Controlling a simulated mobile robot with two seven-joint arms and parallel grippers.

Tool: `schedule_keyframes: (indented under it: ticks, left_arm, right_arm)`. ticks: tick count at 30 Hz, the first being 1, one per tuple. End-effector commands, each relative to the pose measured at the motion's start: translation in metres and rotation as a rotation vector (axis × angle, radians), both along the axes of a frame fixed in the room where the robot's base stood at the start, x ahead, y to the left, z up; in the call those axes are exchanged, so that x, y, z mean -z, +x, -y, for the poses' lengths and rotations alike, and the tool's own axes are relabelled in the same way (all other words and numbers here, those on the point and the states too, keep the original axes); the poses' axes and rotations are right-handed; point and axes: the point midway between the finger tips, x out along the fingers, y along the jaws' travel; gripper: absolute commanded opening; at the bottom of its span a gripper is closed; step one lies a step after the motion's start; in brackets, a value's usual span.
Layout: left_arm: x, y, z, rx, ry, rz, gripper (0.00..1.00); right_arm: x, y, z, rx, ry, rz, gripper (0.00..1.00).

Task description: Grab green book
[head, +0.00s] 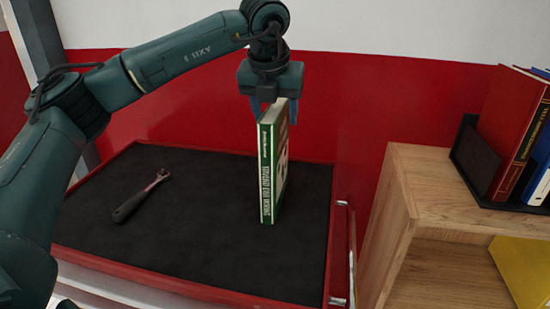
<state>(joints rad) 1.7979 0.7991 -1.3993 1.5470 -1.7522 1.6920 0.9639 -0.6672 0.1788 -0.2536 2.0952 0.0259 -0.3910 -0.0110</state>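The green book (267,170) stands upright on the black top of a red cabinet (220,250), its spine with white lettering facing me. My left gripper (275,113) is directly above it and points down. Its two blue fingers are at the book's top edge, one on each side of it. Whether the fingers press on the book or stand slightly apart from it, I cannot tell. The book's base appears to rest on the black surface. My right gripper is not in the view.
A ratchet wrench (140,196) lies on the black mat left of the book. A wooden shelf (445,180) stands at the right, with red and blue books (512,125) in a black holder on top. A yellow item (524,270) is inside it. A red wall (350,100) is behind.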

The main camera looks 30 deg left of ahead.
Motion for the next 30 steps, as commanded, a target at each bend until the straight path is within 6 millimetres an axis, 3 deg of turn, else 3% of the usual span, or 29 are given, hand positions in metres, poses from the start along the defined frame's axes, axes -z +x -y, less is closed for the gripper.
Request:
schedule_keyframes:
  ticks: [27,30]
  left_arm:
    - [0.0046,-0.0002,0.0001,0.0,0.0,-0.001,0.55]
    - [0.0046,-0.0002,0.0001,0.0,0.0,-0.001,0.46]
  right_arm:
    - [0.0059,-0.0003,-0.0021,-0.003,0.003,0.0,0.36]
    - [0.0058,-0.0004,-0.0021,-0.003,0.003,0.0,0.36]
